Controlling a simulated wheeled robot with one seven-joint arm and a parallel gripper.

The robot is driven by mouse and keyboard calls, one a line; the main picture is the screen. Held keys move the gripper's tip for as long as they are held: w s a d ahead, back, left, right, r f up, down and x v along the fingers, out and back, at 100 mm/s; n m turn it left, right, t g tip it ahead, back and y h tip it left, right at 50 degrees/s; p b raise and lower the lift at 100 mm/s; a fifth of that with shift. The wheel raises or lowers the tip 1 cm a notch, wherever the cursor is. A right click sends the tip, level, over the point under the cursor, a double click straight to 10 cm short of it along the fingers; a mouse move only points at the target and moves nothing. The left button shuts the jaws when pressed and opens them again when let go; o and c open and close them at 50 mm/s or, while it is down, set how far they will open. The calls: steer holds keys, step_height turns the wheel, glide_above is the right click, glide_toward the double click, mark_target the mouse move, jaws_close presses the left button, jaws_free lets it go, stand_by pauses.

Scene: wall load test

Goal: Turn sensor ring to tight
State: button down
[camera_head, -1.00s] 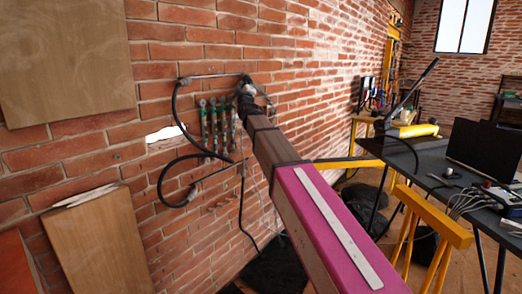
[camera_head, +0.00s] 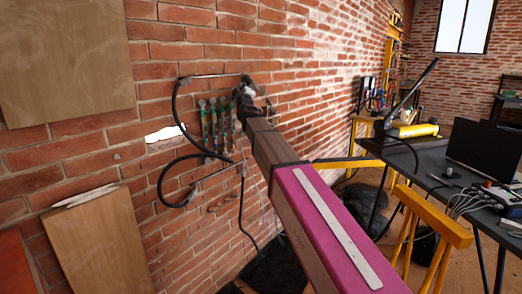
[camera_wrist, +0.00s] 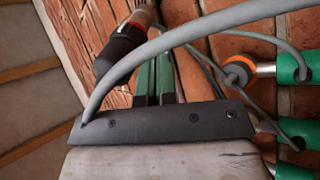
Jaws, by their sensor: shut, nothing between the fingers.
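Several green sensors (camera_head: 213,120) hang in a row on the brick wall in the head view. In the wrist view, one green sensor body (camera_wrist: 289,67) shows at the right edge, with an orange ring (camera_wrist: 238,71) and a metal collar beside it. My gripper (camera_wrist: 157,85) is shut and empty, left of the orange ring and apart from it in the wrist view. A grey cable (camera_wrist: 185,34) crosses in front of the sensors. A black cylinder with a red end (camera_wrist: 122,45) stands at the upper left. The ring's tightness cannot be told.
Wooden boards (camera_head: 95,240) stand against the wall at left. A dark table (camera_head: 425,160) with a laptop (camera_head: 480,150) and a yellow trestle (camera_head: 430,215) stand at right.

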steer(key=v, duration=0.4)
steer(key=shift+s+d+r, duration=0.2)
steer(key=shift+s+d, duration=0.25)
steer(key=shift+s, duration=0.05)
steer(key=w, duration=0.6)
steer(key=shift+w+r, duration=0.2)
steer(key=shift+r, duration=0.25)
